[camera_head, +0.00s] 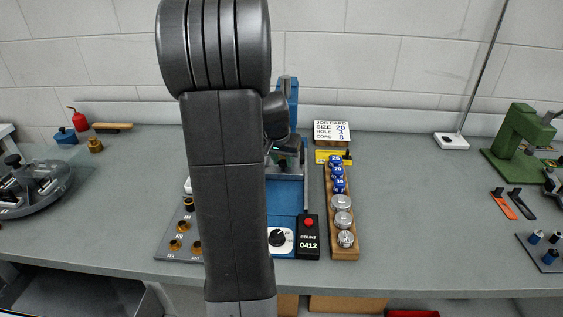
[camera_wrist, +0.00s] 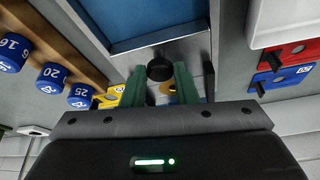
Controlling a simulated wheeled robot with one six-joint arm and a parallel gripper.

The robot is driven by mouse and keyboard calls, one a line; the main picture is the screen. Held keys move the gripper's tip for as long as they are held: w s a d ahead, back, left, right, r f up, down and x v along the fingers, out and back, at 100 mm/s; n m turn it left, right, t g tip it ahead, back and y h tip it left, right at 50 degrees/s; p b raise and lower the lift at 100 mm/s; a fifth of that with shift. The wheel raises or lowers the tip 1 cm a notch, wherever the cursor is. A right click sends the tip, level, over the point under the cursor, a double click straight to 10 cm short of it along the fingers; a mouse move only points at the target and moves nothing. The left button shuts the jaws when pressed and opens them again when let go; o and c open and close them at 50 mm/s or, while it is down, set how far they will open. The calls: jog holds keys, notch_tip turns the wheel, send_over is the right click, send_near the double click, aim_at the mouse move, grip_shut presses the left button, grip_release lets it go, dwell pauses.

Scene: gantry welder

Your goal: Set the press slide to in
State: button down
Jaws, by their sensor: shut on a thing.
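The press slide (camera_wrist: 190,52) shows in the wrist view as a silver plate by a blue bed (camera_wrist: 148,18), with a round black knob (camera_wrist: 160,69) at its edge. My gripper (camera_wrist: 161,80) has its two green fingers on either side of the knob and is shut on it. In the head view the blue press (camera_head: 288,90) stands at the middle of the bench, mostly hidden behind my arm. The slide's position along its travel cannot be told clearly.
A wooden rack (camera_head: 345,252) of blue and silver dies stands right of the press. A counter box (camera_head: 308,238) and a dial (camera_head: 281,240) are at its front. A job card (camera_head: 332,132) stands behind. A plate with brass parts (camera_head: 172,254) lies left.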

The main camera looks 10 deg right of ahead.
jog(key=shift+w+r, duration=0.15)
jog(key=c, duration=1.1)
grip_release()
jog(key=shift+w+d, duration=0.1)
jog(key=shift+c, duration=0.2)
jog(key=v, duration=1.3)
jog(key=shift+s+r, duration=0.25)
jog(key=shift+s, duration=0.05)
jog(key=shift+f, duration=0.1)
